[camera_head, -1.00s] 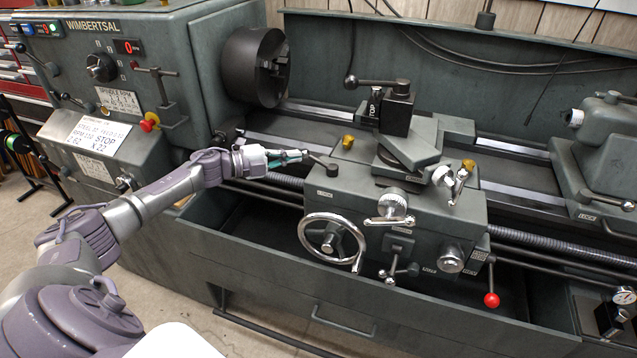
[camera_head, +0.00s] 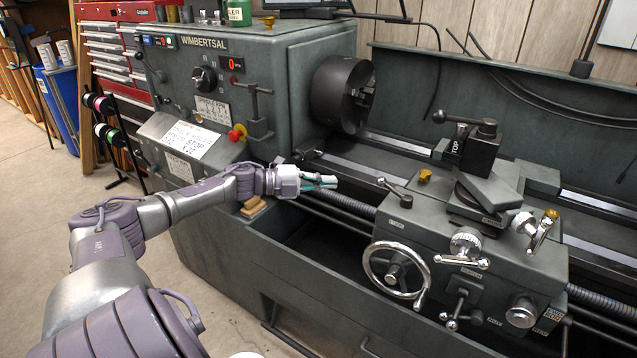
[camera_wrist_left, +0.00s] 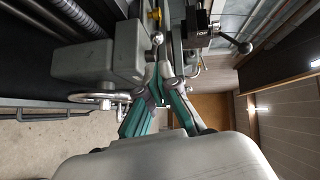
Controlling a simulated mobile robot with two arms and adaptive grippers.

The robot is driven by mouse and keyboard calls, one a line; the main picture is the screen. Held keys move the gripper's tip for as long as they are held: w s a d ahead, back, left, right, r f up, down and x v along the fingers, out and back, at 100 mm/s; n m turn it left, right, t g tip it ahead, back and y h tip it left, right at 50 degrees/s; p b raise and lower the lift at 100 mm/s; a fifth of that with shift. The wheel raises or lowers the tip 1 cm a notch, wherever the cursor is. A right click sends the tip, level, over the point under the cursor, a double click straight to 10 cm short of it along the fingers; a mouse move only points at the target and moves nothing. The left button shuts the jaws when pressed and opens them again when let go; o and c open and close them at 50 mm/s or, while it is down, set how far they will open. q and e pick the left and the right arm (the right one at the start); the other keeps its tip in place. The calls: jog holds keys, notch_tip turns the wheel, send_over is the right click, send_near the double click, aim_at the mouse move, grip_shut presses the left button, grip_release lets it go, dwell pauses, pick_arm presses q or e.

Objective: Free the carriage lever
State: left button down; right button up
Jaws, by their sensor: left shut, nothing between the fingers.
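The carriage lever (camera_head: 394,190) is a short dark lever with a round knob, on the top left corner of the grey carriage (camera_head: 475,240) in the head view. It points left and slightly up in the picture. My left gripper (camera_head: 335,182) is shut and empty, left of the knob with a visible gap between them. In the left wrist view, the gripper fingers (camera_wrist_left: 160,88) come together in front of the carriage (camera_wrist_left: 95,62). A small ball-ended lever shows just above the fingertips there; I cannot tell surely whether it is the same lever.
The handwheel (camera_head: 397,276) is on the carriage front, below the lever. The tool post (camera_head: 473,148) stands behind it. The headstock (camera_head: 250,90) with its dark chuck (camera_head: 341,92) is behind my left arm. The lead screw (camera_head: 345,203) runs below the gripper.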

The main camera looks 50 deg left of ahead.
pick_arm(q)
jog(key=shift+v, duration=1)
pick_arm(e)
jog(key=shift+s+d+f, duration=0.1)
jog(key=shift+s+f, duration=0.05)
jog(key=shift+s, duration=0.65)
pick_arm(q)
jog(key=shift+w+a, duration=0.1)
jog(key=shift+a, duration=0.05)
